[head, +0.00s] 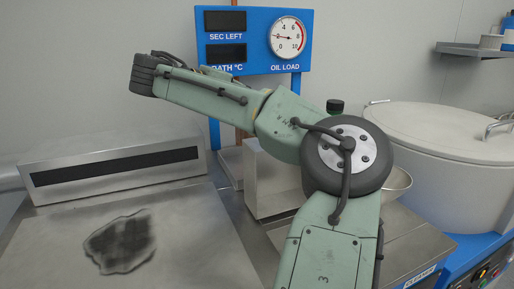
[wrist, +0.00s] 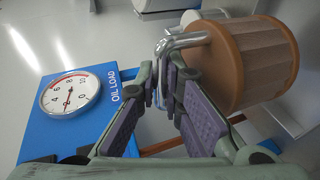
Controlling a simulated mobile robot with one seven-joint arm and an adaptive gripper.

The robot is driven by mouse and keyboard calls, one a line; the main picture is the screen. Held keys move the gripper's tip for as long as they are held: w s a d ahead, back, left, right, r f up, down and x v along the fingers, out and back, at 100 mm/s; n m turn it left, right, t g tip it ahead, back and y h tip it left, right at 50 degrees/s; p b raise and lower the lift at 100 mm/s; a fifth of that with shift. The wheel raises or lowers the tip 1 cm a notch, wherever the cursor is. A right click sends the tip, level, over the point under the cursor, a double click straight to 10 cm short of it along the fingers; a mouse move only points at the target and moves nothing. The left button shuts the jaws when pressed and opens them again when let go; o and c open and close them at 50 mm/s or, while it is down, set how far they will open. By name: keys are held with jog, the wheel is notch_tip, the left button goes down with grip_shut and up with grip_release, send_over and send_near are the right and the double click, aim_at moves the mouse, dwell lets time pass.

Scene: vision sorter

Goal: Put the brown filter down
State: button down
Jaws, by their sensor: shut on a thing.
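The brown filter (wrist: 262,68), an orange-brown cylinder with pleated sides and a bent metal handle (wrist: 188,38), shows at the upper right of the wrist view. My gripper (wrist: 163,78) is shut on this handle, with the filter tilted in the picture beside the fingers. What lies directly under the filter is not clear. In the head view my arm crosses the middle, and neither the gripper nor the filter can be made out there.
A blue panel (head: 254,14) with an oil load dial (head: 289,38) stands at the back; the dial also shows in the wrist view (wrist: 69,96). A large lidded pot (head: 450,175) stands right. A steel surface (head: 185,245) with a dark stain (head: 120,243) lies front left.

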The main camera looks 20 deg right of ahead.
notch_tip(320, 180, down, 8)
jog(key=shift+w+a+r+p, duration=0.1)
jog(key=shift+r+p, duration=0.1)
jog(key=shift+p, duration=0.5)
jog(key=c, duration=2.2)
grip_release()
jog(key=shift+f, duration=0.1)
jog(key=o, duration=0.5)
jog(key=shift+a+r, duration=0.1)
jog(key=shift+r, duration=0.1)
